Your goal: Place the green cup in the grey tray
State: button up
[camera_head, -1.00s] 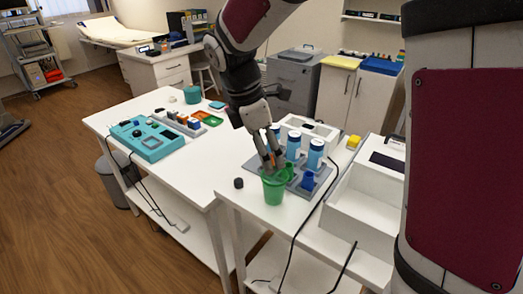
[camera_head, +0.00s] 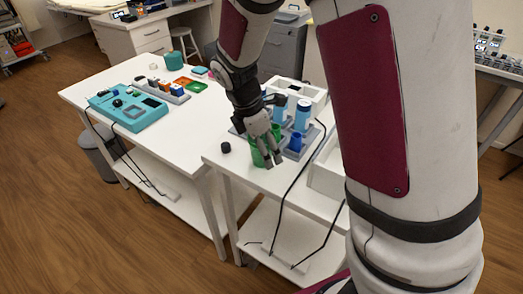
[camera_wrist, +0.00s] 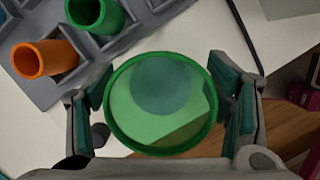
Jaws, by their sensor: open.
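A large green cup (camera_wrist: 158,128) stands upright between the fingers of my open gripper (camera_wrist: 160,108) in the wrist view, with its round mouth facing the camera. In the head view the green cup (camera_head: 257,158) is partly hidden behind my gripper (camera_head: 272,160), near the front of the white table. The grey tray (camera_wrist: 75,76) with compartments is just beyond the cup. It holds a smaller green cup (camera_wrist: 97,14) and an orange cup (camera_wrist: 44,59). I cannot tell whether the fingers touch the large cup.
A blue cup (camera_head: 295,142) and blue-and-white bottles (camera_head: 303,115) stand at the tray. A small black round object (camera_head: 226,147) lies on the table left of the cup. A white bin (camera_head: 328,168) is to the right. A second table with a teal device (camera_head: 128,108) stands left.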

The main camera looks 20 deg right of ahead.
jog(key=shift+d+f, duration=0.15)
jog(key=shift+f, duration=0.25)
jog(key=c, duration=1.4)
jog(key=shift+r, duration=0.1)
